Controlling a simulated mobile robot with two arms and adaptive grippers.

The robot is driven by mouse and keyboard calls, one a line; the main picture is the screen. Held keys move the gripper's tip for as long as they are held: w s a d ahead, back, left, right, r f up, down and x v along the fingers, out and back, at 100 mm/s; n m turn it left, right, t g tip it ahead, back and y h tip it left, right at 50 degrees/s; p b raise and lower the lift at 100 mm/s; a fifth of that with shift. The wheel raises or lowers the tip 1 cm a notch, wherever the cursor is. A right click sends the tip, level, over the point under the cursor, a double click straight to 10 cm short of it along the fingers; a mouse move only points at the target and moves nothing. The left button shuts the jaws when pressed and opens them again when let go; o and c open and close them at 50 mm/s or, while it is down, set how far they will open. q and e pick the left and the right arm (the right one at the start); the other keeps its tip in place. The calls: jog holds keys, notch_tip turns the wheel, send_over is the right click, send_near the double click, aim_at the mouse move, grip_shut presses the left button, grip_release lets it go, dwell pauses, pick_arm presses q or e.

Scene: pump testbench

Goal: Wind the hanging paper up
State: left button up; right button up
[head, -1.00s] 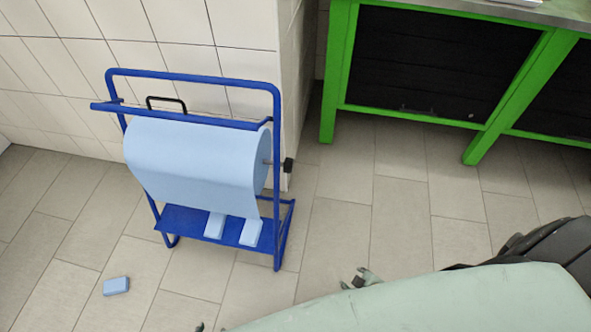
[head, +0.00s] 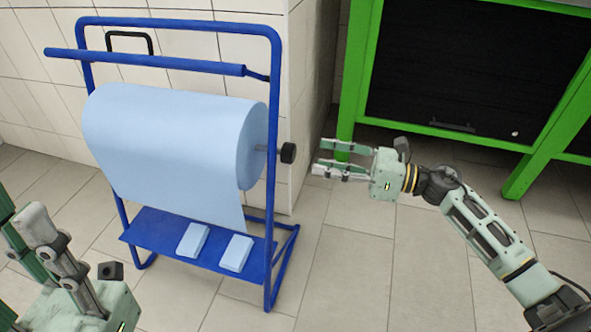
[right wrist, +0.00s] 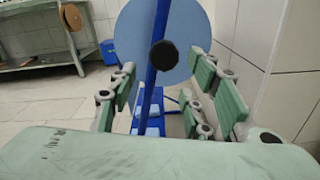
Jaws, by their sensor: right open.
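A big light-blue paper roll (head: 165,130) sits on a blue frame stand (head: 274,90). Its paper hangs down (head: 185,190) in front, its lower edge near the stand's blue shelf (head: 150,235). A black knob (head: 288,152) ends the roll's axle on the right side. My right gripper (head: 320,158) is open and empty, a little right of the knob and apart from it. In the right wrist view the knob (right wrist: 164,55) shows ahead between the spread fingers (right wrist: 160,92). My left gripper (head: 30,232) is partly in view at lower left; its opening is unclear.
Two light-blue blocks (head: 193,240) (head: 235,253) lie on the shelf. A black handle (head: 130,35) is at the stand's upper left. A green-framed bench (head: 357,70) stands right of it, with a tiled wall corner between. The floor (head: 345,260) below my right arm is clear.

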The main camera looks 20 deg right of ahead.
aim_at(293, 157)
jog(key=x, duration=0.7)
jog(key=shift+w+a+b, duration=0.15)
jog(key=shift+a+b, duration=0.1)
jog(key=shift+b, duration=0.15)
jog(key=shift+c, duration=0.6)
jog(key=shift+a, duration=0.1)
grip_shut()
